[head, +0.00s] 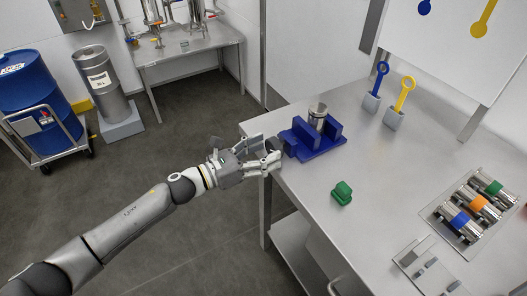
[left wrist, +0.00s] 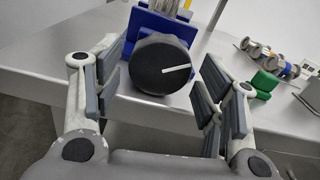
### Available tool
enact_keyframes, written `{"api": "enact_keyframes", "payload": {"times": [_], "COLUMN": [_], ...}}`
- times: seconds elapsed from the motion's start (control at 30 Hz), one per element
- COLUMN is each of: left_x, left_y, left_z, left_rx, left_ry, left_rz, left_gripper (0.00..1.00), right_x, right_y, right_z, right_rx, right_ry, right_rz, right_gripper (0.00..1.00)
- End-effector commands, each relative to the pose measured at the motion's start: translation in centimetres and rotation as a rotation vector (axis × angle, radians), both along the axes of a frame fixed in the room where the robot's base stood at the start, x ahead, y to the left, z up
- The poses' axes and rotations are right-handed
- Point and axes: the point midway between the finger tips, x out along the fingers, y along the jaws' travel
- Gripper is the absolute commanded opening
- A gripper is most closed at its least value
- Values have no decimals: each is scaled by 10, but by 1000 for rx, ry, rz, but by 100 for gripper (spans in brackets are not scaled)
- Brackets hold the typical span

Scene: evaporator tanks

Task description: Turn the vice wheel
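A blue vice (head: 315,141) stands at the left edge of the steel table, with a metal cylinder (head: 318,112) upright between its jaws. Its dark round wheel (left wrist: 163,76) with a white line mark faces my left wrist camera; the line points right and slightly up. My left gripper (head: 268,157) is at the table's left edge by the vice. In the left wrist view its fingers (left wrist: 162,88) are spread on both sides of the wheel, with gaps to it on each side. In the head view the wheel is mostly hidden by the gripper. My right gripper is not in view.
A green block (head: 341,193) lies on the table (head: 300,184) in front of the vice. Blue (head: 375,84) and yellow (head: 401,97) ring-handled tools stand in holders behind. A tray (head: 440,215) of banded cylinders is at the right. A blue barrel (head: 28,82) stands far left.

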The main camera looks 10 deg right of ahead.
Motion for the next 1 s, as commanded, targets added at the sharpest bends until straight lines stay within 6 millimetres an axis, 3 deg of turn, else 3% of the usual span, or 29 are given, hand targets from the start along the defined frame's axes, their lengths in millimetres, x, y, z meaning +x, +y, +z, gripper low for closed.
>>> {"api": "enact_keyframes", "payload": {"times": [0.47, 1.0], "left_x": [-3, -36], "left_y": [8, 99], "left_z": [-1, -1], "left_rx": [2, 2], "left_ry": [0, 2], "left_rz": [1, 1], "left_gripper": [74, 74], "right_x": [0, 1], "right_y": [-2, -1], "right_z": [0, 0], "right_rx": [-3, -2], "right_ry": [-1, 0], "right_rz": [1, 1], "right_gripper": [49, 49]}}
